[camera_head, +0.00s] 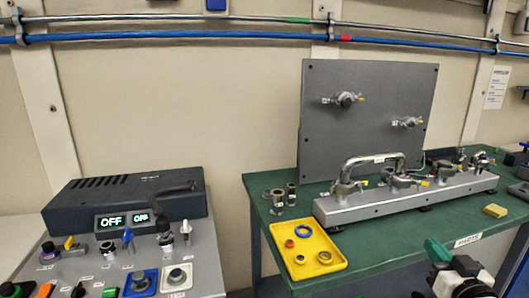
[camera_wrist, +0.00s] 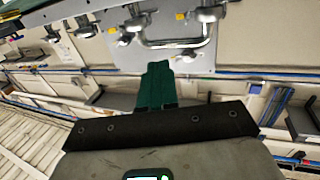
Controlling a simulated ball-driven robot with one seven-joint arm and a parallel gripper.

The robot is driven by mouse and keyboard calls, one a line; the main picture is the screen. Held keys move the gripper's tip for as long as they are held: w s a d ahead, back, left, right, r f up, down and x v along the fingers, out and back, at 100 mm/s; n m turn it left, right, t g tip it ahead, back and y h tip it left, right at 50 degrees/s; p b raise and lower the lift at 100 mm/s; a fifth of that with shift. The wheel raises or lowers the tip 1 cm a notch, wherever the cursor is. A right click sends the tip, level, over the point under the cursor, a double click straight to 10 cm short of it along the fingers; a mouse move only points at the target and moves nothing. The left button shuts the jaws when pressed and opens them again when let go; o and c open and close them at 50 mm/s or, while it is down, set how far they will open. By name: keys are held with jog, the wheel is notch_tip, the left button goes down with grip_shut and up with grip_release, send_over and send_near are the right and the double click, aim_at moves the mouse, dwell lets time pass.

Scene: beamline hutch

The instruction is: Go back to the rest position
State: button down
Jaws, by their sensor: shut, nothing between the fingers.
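My gripper (camera_head: 436,249) shows at the lower right of the head view, in front of the green bench. Its green fingers also show in the middle of the wrist view (camera_wrist: 157,84), closed together with nothing between them. The gripper is apart from the bench-top items as far as I can see. Part of my arm shows below it at the picture's lower edge.
The green bench (camera_head: 385,252) holds a yellow tray (camera_head: 335,266) with rings, a metal manifold (camera_head: 400,198) and a yellow block (camera_head: 495,211). A grey panel (camera_head: 365,140) stands behind. A control console (camera_head: 125,207) reading OFF is at left.

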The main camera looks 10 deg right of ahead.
jog(key=s+a+f+n+g+y, duration=0.1)
jog(key=s+a+f+g+y, duration=0.1)
jog(key=s+a+f+g, duration=0.45)
jog(key=s+a+f+n+g+y, duration=0.1)
jog(key=s+a+f+g+y, duration=0.15)
jog(key=a+f, duration=0.8)
jog(key=s+a+f+g, duration=0.1)
jog(key=s+f+g, duration=0.2)
jog(key=s, duration=0.7)
jog(key=s+a+f+g, duration=0.1)
jog(key=s+f+g, duration=0.3)
jog(key=s+f, duration=0.3)
jog(key=s, duration=0.3)
jog(key=shift+s+a+f+n, duration=0.2)
jog(key=shift+a+f+n, duration=0.1)
jog(key=shift+n, duration=0.1)
